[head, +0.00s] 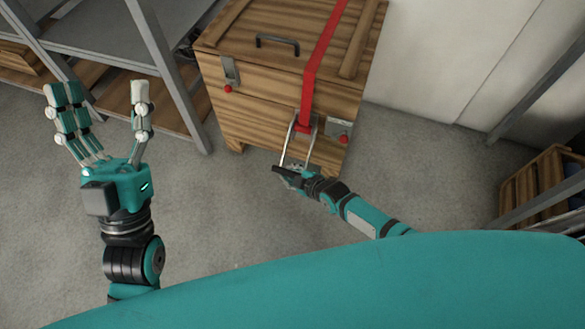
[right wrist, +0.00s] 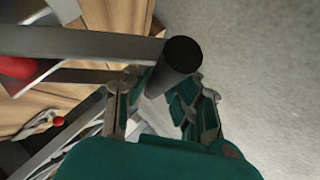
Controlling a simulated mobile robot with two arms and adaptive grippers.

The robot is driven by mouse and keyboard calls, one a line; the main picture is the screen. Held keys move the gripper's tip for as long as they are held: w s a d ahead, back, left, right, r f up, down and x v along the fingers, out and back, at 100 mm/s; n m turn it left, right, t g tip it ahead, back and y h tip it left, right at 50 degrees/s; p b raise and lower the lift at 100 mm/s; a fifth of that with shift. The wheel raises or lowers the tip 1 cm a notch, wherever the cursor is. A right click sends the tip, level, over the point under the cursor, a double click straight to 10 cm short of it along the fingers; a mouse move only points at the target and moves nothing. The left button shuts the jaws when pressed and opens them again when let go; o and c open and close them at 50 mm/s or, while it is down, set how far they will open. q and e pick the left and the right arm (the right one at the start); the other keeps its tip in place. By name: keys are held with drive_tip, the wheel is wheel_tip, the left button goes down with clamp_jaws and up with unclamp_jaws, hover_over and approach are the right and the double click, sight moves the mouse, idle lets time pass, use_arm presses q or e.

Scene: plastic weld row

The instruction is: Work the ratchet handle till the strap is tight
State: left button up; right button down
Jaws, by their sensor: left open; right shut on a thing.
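A red strap (head: 322,58) runs over the lid and down the front of a wooden crate (head: 262,108). It meets the metal ratchet handle (head: 311,147) on the crate's front, which sticks out towards me. My right gripper (head: 290,174) is shut on the handle's dark grip at its outer end. In the right wrist view the black grip (right wrist: 176,64) lies between the fingers of the right gripper (right wrist: 165,95). My left gripper (head: 102,105) is open and empty, raised over the floor left of the crate. How taut the strap is, I cannot tell.
The crate has metal latches with red knobs (head: 228,88) and a black lid handle (head: 277,41). A metal shelf rack (head: 165,65) stands at the left. A wooden slatted crate (head: 530,188) stands at the right. The grey floor (head: 420,165) between is clear.

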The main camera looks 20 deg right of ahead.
drive_tip(key=r, duration=0.1)
drive_tip(key=r+g+p, duration=0.1)
drive_tip(key=s+a+r+m+y+p, duration=0.1)
drive_tip(key=shift+s+r+g, duration=0.1)
drive_tip(key=shift+g, duration=0.3)
use_arm(q)
drive_tip(key=w+f+g+y+p, duration=0.1)
drive_tip(key=w+f+g+y, duration=0.1)
drive_tip(key=f+g, duration=0.4)
drive_tip(key=w+a+f+g+y+p, duration=0.1)
drive_tip(key=w+f+g+y, duration=0.1)
drive_tip(key=f+g, duration=0.4)
drive_tip(key=shift+w+a+f, duration=0.15)
drive_tip(key=shift+w+f, duration=0.3)
drive_tip(key=shift+f, duration=2.25)
use_arm(e)
drive_tip(key=shift+s+a+r+m+g, duration=0.15)
drive_tip(key=shift+s+r, duration=0.05)
drive_tip(key=shift+r, duration=0.55)
drive_tip(key=shift+s+a+r+m+g, duration=0.15)
drive_tip(key=shift+s+r, duration=0.05)
drive_tip(key=shift+r, duration=0.55)
drive_tip(key=c, duration=1.4)
unclamp_jaws()
drive_tip(key=shift+o, duration=1.2)
drive_tip(key=shift+s, duration=0.1)
drive_tip(key=v, duration=1.2)
drive_tip(key=shift+d, duration=0.2)
